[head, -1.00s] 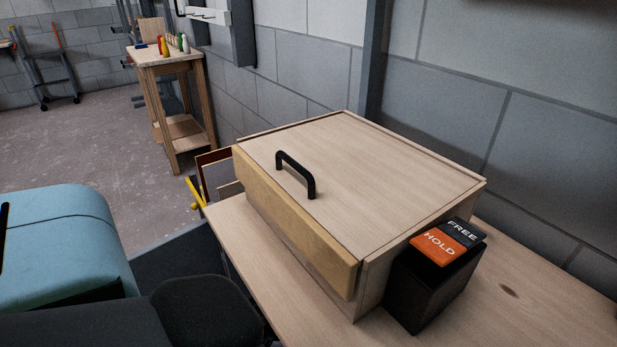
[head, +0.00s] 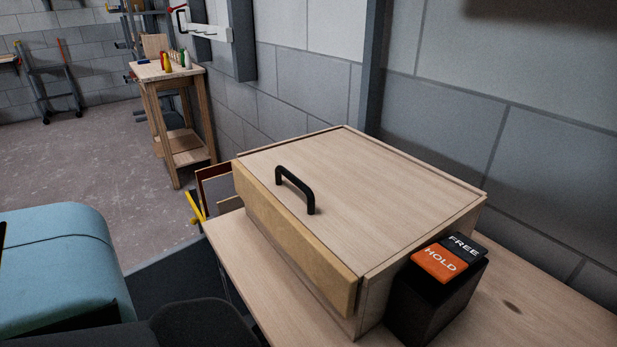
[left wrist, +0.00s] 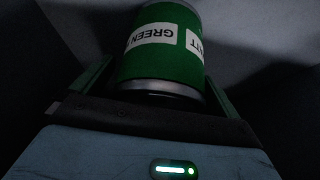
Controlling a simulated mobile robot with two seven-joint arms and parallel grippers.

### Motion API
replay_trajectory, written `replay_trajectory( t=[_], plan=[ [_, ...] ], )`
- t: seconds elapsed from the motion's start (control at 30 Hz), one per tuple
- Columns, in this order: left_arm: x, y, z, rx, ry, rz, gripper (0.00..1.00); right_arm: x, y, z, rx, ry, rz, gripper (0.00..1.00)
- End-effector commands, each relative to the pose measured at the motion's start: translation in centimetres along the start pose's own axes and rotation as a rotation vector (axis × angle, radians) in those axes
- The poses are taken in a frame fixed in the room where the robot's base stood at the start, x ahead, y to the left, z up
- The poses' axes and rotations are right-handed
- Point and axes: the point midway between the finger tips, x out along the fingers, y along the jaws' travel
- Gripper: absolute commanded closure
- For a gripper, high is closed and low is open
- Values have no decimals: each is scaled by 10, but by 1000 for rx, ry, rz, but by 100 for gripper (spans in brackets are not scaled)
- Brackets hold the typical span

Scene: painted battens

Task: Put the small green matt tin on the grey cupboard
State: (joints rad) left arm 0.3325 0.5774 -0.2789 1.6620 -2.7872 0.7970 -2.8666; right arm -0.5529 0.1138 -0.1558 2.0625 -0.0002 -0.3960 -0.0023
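A green tin (left wrist: 160,58) with a white label reading "GREEN" and "TT" shows in the left wrist view, with a silver rim at its near end. It sits between the fingers of my left gripper (left wrist: 158,82), which is shut on it. The left gripper and the tin do not show in the head view. My right gripper is in neither view. I cannot make out a grey cupboard in these frames.
A wooden box (head: 375,185) with a black handle (head: 296,188) stands on a wooden bench (head: 520,310). Beside it is a black block (head: 440,300) marked "FREE" and "HOLD". A small wooden table (head: 150,75) with several coloured bottles stands farther back. Open floor (head: 80,150) lies left.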

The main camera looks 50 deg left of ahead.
Motion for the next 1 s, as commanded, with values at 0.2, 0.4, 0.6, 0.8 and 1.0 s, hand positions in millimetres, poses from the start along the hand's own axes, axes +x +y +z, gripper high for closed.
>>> replay_trajectory(
  t=[0.2,0.4,0.6,0.8,1.0],
  plan=[
    [-2,0,-1,-1,0,0,1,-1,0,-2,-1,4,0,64],
    [-23,-1,-2,4,2,-1,1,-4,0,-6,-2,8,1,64],
    [-54,0,-1,4,1,0,1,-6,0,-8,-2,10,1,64],
    [-73,0,-1,1,0,0,1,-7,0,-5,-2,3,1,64],
    [-77,0,-1,0,-1,0,1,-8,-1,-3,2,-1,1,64]
  ],
)
